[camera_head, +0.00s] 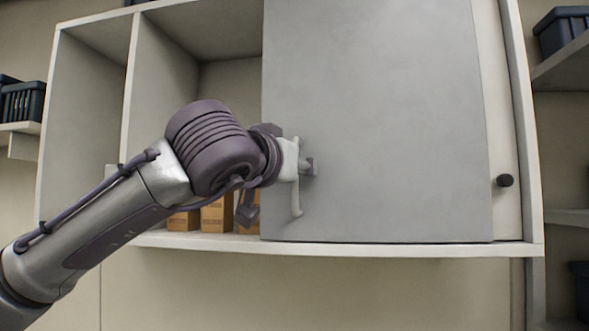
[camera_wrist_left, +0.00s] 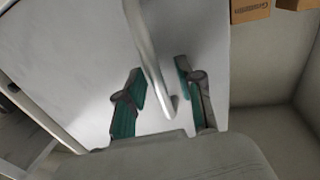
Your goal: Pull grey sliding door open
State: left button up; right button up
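The grey sliding door (camera_head: 385,110) covers the right part of a wall cabinet. Its pale bar handle (camera_head: 296,207) is near the door's left edge, partly hidden by my left gripper (camera_head: 306,166). In the left wrist view, the handle (camera_wrist_left: 150,50) runs between the two teal-padded fingers of my left gripper (camera_wrist_left: 160,87). The fingers are apart, with visible gaps beside the bar; I see no clear grip on it. My right gripper is in neither view.
The cabinet's left compartments (camera_head: 85,120) are open. Orange-brown boxes (camera_head: 214,216) stand on its floor, partly behind my arm. A black knob (camera_head: 505,181) sits right of the grey door. Shelves with dark bins (camera_head: 562,30) flank the cabinet.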

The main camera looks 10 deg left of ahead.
pick_arm(q)
jog(key=v, duration=1.2)
dwell(0.3)
